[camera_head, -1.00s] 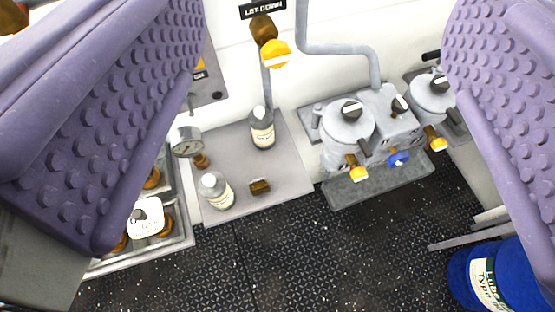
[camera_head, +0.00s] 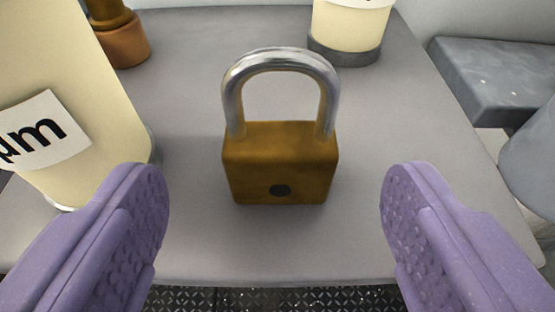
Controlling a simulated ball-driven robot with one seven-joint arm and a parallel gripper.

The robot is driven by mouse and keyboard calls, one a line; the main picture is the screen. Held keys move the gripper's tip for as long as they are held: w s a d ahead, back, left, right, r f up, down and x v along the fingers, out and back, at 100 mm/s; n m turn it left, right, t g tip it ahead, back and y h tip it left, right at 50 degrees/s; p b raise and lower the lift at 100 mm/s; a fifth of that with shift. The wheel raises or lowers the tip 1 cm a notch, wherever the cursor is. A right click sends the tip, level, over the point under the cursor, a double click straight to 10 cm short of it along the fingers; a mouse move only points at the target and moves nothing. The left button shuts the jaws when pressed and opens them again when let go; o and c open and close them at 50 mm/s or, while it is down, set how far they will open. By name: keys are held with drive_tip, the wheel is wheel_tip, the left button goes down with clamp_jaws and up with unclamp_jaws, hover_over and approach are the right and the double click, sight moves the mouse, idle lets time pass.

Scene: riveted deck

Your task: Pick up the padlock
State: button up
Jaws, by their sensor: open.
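The padlock (camera_head: 280,165) has a brass body with a dark keyhole and a silver shackle. It stands upright on a grey shelf (camera_head: 330,245), shackle up, near the shelf's front edge. My gripper (camera_head: 272,205) is open, with one purple, studded finger at the lower left and the other at the lower right. The padlock lies between and a little beyond the fingertips, apart from both. Nothing is held.
A cream bottle (camera_head: 75,95) with a white label stands close to the left finger. Another cream bottle (camera_head: 350,25) stands behind the padlock to the right, and a brass fitting (camera_head: 122,38) is at the back left. Grey equipment (camera_head: 500,75) is at the right. The shelf right of the padlock is clear.

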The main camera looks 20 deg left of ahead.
sight(281, 164)
drive_tip(key=b+x, duration=0.1)
drive_tip(key=x, duration=0.2)
drive_tip(key=shift+w+f, duration=0.25)
drive_tip(key=shift+w, duration=0.1)
drive_tip(key=shift+r, duration=0.1)
drive_tip(key=c, duration=1.2)
